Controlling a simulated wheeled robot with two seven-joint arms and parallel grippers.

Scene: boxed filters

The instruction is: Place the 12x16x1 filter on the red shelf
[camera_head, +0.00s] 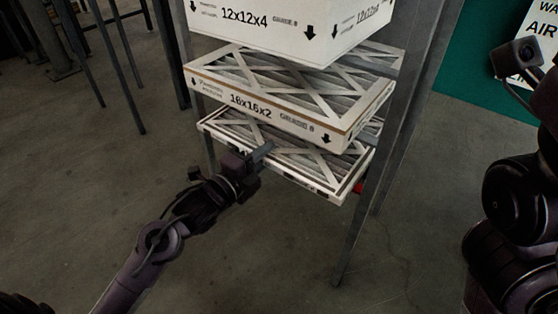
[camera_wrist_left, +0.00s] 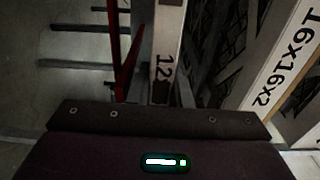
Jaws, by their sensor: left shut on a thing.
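The thin white cardboard-framed filter (camera_head: 325,180) is lowest in the stack seen in the head view, with pleats and cross braces on top. My left gripper (camera_head: 262,152) is shut on its front-left edge. In the left wrist view the filter's edge (camera_wrist_left: 166,35) shows a printed "12"; the rest of its label is hidden. A red bar (camera_wrist_left: 130,50) runs beside it there, and a small red piece (camera_head: 358,188) shows behind the filter's right corner in the head view. I cannot tell whether the filter touches the red part.
A 16x16x2 filter (camera_head: 290,108) lies just above the thin filter, and a 12x12x4 box (camera_head: 270,28) is higher up. Grey rack posts (camera_head: 385,130) stand close on the right. The floor in front is clear. A sign (camera_head: 535,45) is at the upper right.

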